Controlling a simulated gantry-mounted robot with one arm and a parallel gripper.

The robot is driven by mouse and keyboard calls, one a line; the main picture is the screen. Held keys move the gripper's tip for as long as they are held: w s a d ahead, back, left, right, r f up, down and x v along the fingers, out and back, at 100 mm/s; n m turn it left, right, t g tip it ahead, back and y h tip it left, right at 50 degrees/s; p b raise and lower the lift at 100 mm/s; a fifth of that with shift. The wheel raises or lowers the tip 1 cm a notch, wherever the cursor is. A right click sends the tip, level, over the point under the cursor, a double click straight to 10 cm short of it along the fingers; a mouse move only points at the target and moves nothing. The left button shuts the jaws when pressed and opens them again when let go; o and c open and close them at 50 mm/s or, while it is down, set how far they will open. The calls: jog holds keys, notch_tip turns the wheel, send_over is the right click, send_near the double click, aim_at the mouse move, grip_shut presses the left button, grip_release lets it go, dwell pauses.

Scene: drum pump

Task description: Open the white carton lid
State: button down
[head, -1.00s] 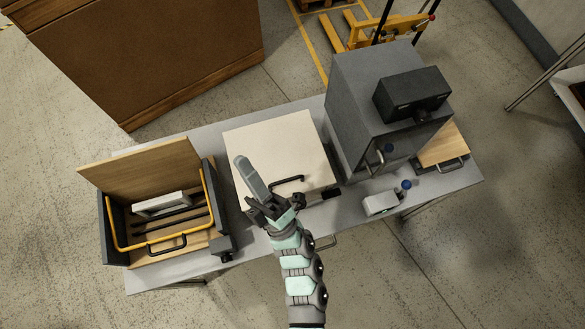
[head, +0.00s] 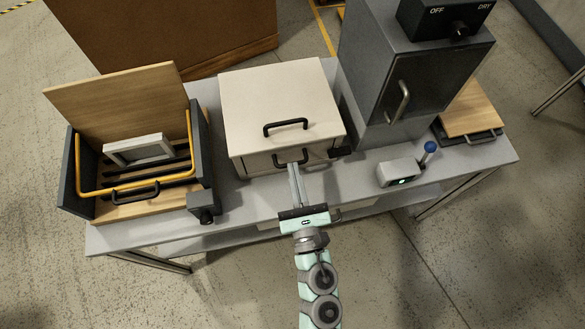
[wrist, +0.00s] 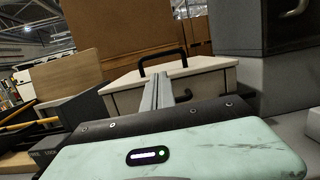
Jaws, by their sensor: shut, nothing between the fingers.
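The white carton (head: 283,110) stands in the middle of the grey table, its flat lid closed, with a black handle (head: 286,126) on the lid's top. A second black handle (head: 291,158) is on its front face. My gripper (head: 296,170) is shut and empty, its fingertips at the front face by the lower handle. I cannot tell whether they touch. In the wrist view the carton (wrist: 190,75) is straight ahead with the lid handle (wrist: 162,60) above the fingers (wrist: 157,92). The fingers hide part of the front.
A dark open box (head: 67,170) with a yellow bar, a raised wooden lid (head: 120,95) and a light frame inside stands left. A tall grey cabinet (head: 415,80) stands right. A small device with a blue-knobbed lever (head: 398,173) sits at front right. Table front is mostly clear.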

aim_at(283, 124)
jog(key=p+x, duration=0.1)
jog(key=x, duration=0.7)
jog(key=shift+w+a+r, duration=0.15)
jog(key=shift+w, duration=0.2)
jog(key=shift+p, duration=0.35)
jog(key=r+p, duration=0.1)
jog(key=p, duration=0.2)
jog(key=shift+r+g, duration=0.3)
jog(key=shift+r+p, duration=0.2)
jog(key=shift+p, duration=0.15)
